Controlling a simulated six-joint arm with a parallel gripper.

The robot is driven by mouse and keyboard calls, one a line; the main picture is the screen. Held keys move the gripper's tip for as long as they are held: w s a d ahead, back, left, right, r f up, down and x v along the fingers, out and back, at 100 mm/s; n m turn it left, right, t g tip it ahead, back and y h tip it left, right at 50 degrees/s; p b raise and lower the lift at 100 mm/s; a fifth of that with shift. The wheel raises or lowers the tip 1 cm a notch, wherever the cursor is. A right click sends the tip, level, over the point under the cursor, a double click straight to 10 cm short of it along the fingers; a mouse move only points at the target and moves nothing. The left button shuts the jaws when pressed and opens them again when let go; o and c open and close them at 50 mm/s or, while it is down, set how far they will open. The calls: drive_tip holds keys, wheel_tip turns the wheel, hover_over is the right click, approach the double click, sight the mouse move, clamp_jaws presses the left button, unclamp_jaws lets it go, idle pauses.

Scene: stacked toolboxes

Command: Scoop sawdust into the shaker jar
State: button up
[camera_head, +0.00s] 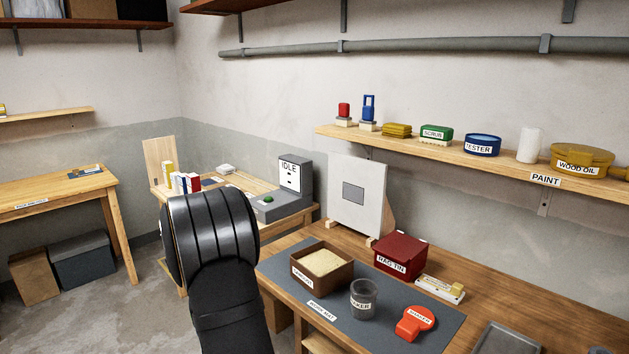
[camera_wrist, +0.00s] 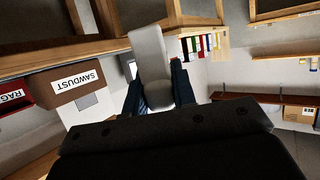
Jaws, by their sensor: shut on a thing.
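An open brown box labelled SAWDUST (camera_head: 346,277), filled with pale sawdust (camera_head: 322,259), stands on the grey work mat. The box also shows in the wrist view (camera_wrist: 65,92). A smoky see-through jar (camera_head: 363,300), its label partly readable as "KER", stands upright in front of the box's right side. An orange-red piece with a white label (camera_head: 416,322) lies right of the jar. My gripper (camera_wrist: 157,85) is shut on a pale grey scoop-like tool (camera_wrist: 148,45) in the wrist view. Its exact shape and contents are unclear. My arm hides the gripper in the head view.
A red rag tin (camera_head: 402,255) and a small pale block with a yellow top (camera_head: 441,288) stand right of the sawdust box. An upright grey panel (camera_head: 355,197) stands behind. The work mat (camera_head: 287,270) has free room. A shelf (camera_head: 460,155) with several containers hangs above.

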drive_tip(key=w+d+r+m+h, duration=0.3)
drive_tip(key=w+d+r, duration=0.3)
drive_tip(key=d+r, duration=0.55)
drive_tip(key=s+d+r, duration=0.5)
drive_tip(key=d+r, duration=0.4)
drive_tip(key=d, duration=0.2)
drive_tip(key=shift+s+r+n, duration=0.3)
drive_tip(key=shift+s+r, duration=0.1)
drive_tip(key=w+a+f, duration=0.5)
drive_tip(key=a+f, duration=0.7)
drive_tip(key=a, duration=0.1)
drive_tip(key=shift+a, duration=0.2)
drive_tip(key=shift+w+d+r, duration=0.1)
drive_tip(key=shift+d, duration=0.05)
